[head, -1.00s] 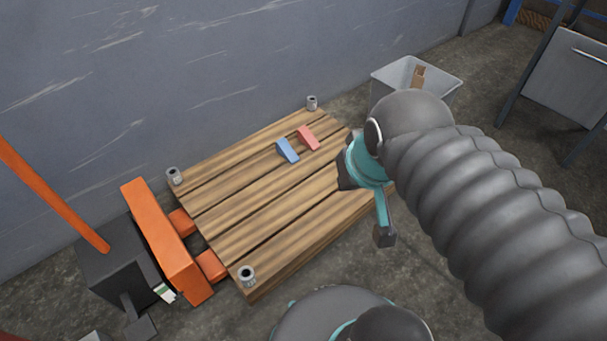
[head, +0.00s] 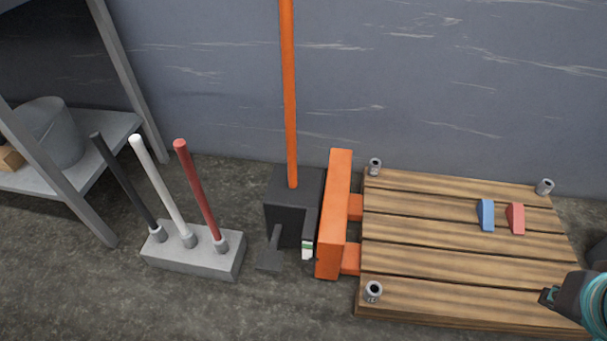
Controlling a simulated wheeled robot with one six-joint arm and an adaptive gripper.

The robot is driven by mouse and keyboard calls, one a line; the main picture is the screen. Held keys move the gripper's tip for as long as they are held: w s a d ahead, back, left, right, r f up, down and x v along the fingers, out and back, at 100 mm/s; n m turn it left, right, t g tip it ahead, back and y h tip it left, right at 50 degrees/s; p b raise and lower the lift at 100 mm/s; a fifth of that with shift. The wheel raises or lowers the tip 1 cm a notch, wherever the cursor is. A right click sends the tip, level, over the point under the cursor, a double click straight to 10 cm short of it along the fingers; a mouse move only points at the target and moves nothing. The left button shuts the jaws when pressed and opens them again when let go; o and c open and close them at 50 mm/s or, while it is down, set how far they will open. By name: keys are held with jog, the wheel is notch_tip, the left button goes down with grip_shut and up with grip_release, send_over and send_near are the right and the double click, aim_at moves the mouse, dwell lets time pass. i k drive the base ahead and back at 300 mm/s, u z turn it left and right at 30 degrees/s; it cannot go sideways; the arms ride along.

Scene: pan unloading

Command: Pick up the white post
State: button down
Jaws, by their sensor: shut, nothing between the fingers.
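The white post (head: 160,185) stands in the middle hole of a grey block (head: 193,262) on the floor at the left. It leans a little in the picture, its foot in a grey collar and its top free. A black post (head: 123,182) is to its left and a red post (head: 200,190) to its right in the same block. My gripper (head: 549,297) shows only in part at the right edge, over the pallet's front right corner. It is shut and empty, far to the right of the white post. Most of my arm is out of frame.
An orange pallet jack (head: 335,215) with an upright handle (head: 289,100) stands between the block and the wooden pallet (head: 440,250). Blue (head: 486,215) and red (head: 515,218) wedges lie on the pallet. A metal shelf (head: 95,150) with a bucket (head: 52,132) is at far left. The wall is behind.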

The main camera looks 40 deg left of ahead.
aim_at(135, 142)
jog(key=u, duration=2.05)
jog(key=k, duration=0.15)
jog(key=u, duration=0.8)
jog(key=i, duration=1.1)
jog(key=z, duration=0.1)
